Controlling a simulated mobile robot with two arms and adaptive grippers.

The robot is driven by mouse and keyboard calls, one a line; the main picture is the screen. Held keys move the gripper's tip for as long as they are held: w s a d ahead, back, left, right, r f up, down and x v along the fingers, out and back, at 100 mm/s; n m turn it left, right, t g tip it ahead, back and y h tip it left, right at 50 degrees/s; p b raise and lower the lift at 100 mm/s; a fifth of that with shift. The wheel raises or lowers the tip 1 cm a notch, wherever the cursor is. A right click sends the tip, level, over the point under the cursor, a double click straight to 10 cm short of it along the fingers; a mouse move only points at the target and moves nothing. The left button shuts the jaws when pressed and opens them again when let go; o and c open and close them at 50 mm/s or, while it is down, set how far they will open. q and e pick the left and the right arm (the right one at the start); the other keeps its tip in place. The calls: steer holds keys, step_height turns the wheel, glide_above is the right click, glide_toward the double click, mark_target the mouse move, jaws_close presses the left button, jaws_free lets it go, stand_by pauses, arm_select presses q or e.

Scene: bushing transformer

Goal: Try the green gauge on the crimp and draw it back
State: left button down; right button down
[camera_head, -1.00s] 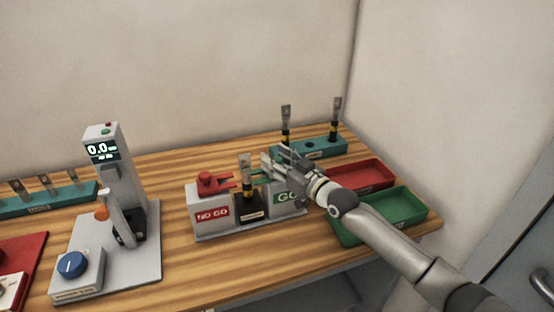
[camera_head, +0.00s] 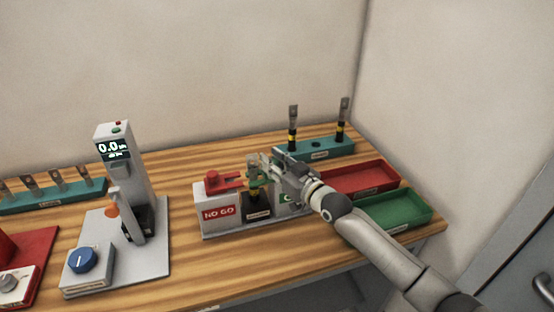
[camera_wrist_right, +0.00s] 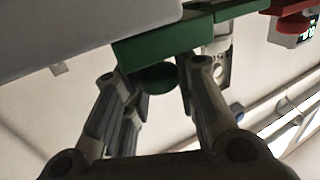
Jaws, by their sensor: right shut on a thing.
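My right gripper (camera_head: 272,168) is shut on the green gauge (camera_head: 256,182), at the GO side of the gauge stand. In the right wrist view the green gauge (camera_wrist_right: 165,45) shows as a block with a round knob between my fingers (camera_wrist_right: 160,82). Its prongs reach toward the crimped terminal (camera_wrist_right: 218,65). In the head view the terminal (camera_head: 253,162) stands upright in the black holder, with the green prongs at its crimp. Whether they touch or pass around it I cannot tell. My left gripper is not in view.
The red gauge (camera_head: 222,180) rests on the NO GO block (camera_head: 218,211), left of the terminal. A teal rack (camera_head: 330,150) with two terminals stands behind my gripper. A red tray (camera_head: 358,180) and green tray (camera_head: 408,211) lie right. A tester with a display (camera_head: 113,149) stands left.

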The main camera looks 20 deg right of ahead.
steer(key=c, duration=1.2)
jaws_free()
steer(key=shift+d, duration=0.1)
